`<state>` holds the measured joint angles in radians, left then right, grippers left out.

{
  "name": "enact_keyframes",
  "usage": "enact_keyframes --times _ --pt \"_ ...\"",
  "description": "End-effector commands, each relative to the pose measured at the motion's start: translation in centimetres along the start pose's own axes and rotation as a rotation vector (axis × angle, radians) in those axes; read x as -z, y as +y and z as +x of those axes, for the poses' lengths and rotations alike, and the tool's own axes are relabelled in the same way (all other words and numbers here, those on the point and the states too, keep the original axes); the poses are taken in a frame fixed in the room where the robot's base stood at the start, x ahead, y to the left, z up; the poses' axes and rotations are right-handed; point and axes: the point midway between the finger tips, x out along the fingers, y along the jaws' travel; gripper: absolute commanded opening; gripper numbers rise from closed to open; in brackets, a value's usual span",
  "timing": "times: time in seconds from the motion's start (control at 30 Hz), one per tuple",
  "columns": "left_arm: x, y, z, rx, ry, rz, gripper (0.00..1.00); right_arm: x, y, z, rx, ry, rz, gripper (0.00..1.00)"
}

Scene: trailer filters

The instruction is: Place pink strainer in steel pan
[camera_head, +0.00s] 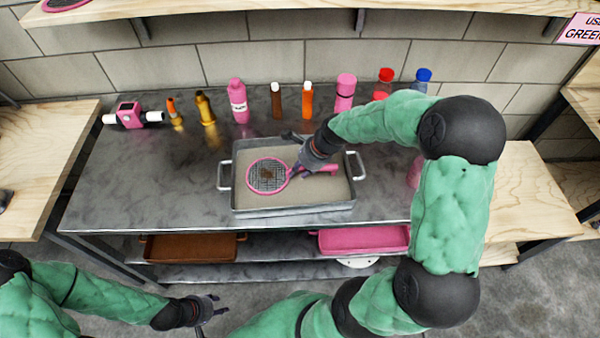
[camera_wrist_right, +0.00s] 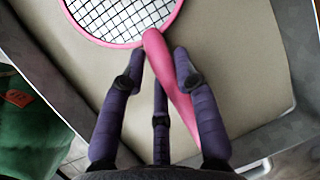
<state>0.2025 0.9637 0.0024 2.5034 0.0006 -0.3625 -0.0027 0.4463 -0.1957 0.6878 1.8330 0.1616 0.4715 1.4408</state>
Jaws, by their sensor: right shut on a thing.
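The pink strainer (camera_head: 268,177) has a round mesh and a pink handle. In the head view it is over the inside of the steel pan (camera_head: 295,212), its mesh toward the pan's left half. I cannot tell whether it touches the pan's floor. My right gripper (camera_head: 303,167) is shut on the strainer's handle, above the pan. In the right wrist view the fingers (camera_wrist_right: 162,75) close around the pink handle (camera_wrist_right: 172,80), with the mesh (camera_wrist_right: 120,15) beyond them. My left gripper (camera_head: 207,308) is low at the front, away from the table and empty; its fingers look apart.
Several bottles (camera_head: 239,102) stand along the back of the dark metal table (camera_head: 110,190). A pink device (camera_head: 130,115) sits at the back left. A brown tray (camera_head: 190,247) and a pink tray (camera_head: 362,239) are on the shelf below. The tabletop left of the pan is clear.

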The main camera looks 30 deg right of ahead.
Motion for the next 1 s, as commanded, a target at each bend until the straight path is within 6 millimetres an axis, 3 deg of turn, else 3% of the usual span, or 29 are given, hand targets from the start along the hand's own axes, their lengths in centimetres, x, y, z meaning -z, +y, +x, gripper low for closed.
enact_keyframes --times 0.07,0.37,0.4,0.47,0.83,1.0 --pt "0.0 -0.2 0.6 0.0 0.0 0.0 0.4 0.3 0.1 0.7 0.003 0.0 0.0 0.0" --pt "0.0 -0.2 0.5 0.0 0.0 0.0 0.4 0.3 0.1 0.7 0.002 0.0 0.0 0.0" --pt "0.0 -0.2 0.5 0.0 0.0 0.0 0.4 0.3 0.1 0.7 0.002 0.0 0.0 0.36" --pt "0.0 -0.2 0.5 0.0 0.0 0.0 0.4 0.3 0.1 0.7 0.002 0.0 0.0 0.53" --pt "0.0 -0.1 0.4 0.0 0.0 0.0 0.4 0.2 0.0 0.5 0.003 0.0 0.0 0.55" --pt "0.0 0.1 -0.3 0.0 0.0 0.0 0.4 0.1 0.0 -1.3 0.004 0.0 0.001 0.55"
